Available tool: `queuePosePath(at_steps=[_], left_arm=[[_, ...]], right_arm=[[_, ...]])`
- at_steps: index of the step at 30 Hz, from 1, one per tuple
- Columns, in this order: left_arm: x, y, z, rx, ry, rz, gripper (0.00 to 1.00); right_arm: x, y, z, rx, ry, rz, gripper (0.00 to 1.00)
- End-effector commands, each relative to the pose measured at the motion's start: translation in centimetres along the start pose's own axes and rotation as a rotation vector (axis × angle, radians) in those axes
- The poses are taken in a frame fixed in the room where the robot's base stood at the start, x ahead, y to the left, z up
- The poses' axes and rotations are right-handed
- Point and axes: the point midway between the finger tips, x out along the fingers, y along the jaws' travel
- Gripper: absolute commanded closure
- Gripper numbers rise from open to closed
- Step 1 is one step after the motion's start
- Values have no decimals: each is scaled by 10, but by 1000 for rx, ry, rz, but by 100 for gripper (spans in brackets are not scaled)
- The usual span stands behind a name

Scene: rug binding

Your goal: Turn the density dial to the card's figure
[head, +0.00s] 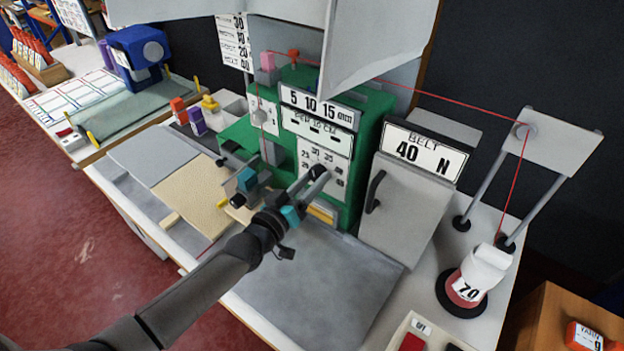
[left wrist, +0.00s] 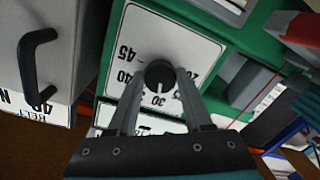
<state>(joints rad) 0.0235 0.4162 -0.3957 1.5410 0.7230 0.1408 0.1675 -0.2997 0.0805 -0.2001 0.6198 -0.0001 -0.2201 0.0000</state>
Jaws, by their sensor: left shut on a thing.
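The density dial (left wrist: 160,74) is a round black knob on a white numbered plate (left wrist: 190,43) in the left wrist view. Its white mark points down the picture, near the 30. The plate also shows in the head view (head: 310,153) on the front of the green machine (head: 268,112), with the knob mostly hidden by my fingers. My left gripper (head: 314,178) is shut on the dial, one finger on each side of it. A white card (head: 233,38) with a column of figures hangs at the back; I cannot tell which figure applies. My right gripper is not in view.
A grey cabinet with a black handle and a sign "BELT 40 N" (head: 424,151) stands right of the machine. A grey slab (head: 320,285) lies clear in front.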

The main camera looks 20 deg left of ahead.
Motion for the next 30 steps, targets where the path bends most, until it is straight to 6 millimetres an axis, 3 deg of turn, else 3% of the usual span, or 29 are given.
queuePosePath(at_steps=[21,22,30], left_arm=[[0,0,1,-85,-7,0,100],[0,0,1,-85,-7,0,48],[0,0,0,-84,-6,0,20]], right_arm=[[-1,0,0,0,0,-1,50],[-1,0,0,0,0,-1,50],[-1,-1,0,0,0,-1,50]])
